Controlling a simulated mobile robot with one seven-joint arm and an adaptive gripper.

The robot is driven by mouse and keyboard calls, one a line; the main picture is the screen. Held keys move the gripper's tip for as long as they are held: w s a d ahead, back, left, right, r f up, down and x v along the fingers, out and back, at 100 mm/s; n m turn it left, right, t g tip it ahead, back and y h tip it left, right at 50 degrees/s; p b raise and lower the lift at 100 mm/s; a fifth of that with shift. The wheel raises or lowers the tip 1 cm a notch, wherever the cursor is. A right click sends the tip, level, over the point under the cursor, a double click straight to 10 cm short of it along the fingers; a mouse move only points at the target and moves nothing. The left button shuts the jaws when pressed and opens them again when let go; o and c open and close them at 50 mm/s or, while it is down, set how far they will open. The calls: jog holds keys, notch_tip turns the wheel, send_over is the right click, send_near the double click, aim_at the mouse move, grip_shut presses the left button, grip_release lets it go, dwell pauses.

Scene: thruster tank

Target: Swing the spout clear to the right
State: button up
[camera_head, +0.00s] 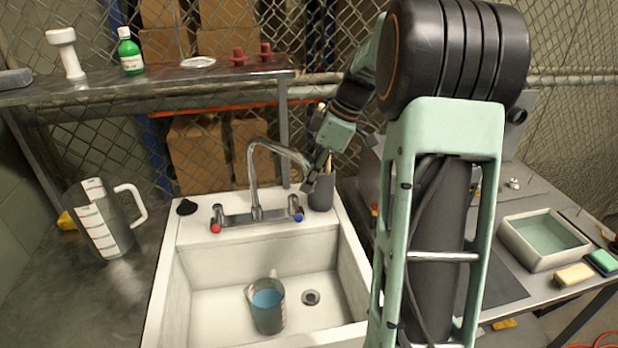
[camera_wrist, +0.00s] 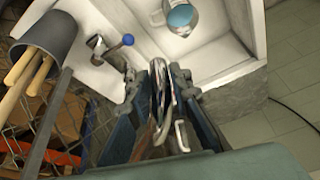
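The chrome spout (camera_head: 276,147) arches up from the faucet base (camera_head: 240,219) behind the white sink, its outlet end toward the right of the basin. In the wrist view the spout (camera_wrist: 158,92) lies between the two fingers of my gripper (camera_wrist: 160,80). The fingers are parted around it; I cannot tell whether the pads touch the metal. A measuring cup with blue liquid (camera_head: 268,307) stands in the sink basin, below and left of the gripper; it also shows in the wrist view (camera_wrist: 180,18).
A dark cup of wooden-handled tools (camera_head: 321,190) stands close behind my gripper. The blue-tipped tap handle (camera_head: 298,214) is just below it. A large clear jug (camera_head: 100,220) is on the left counter. A steel shelf (camera_head: 190,75) spans behind. The drain (camera_head: 311,297) is clear.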

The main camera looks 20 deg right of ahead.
jog(key=shift+o, duration=1.4)
jog(key=shift+r, duration=0.15)
jog(key=v, duration=1.1)
jog(key=shift+s+d+r, duration=0.15)
jog(key=shift+d+r, duration=0.05)
jog(key=shift+r, duration=0.15)
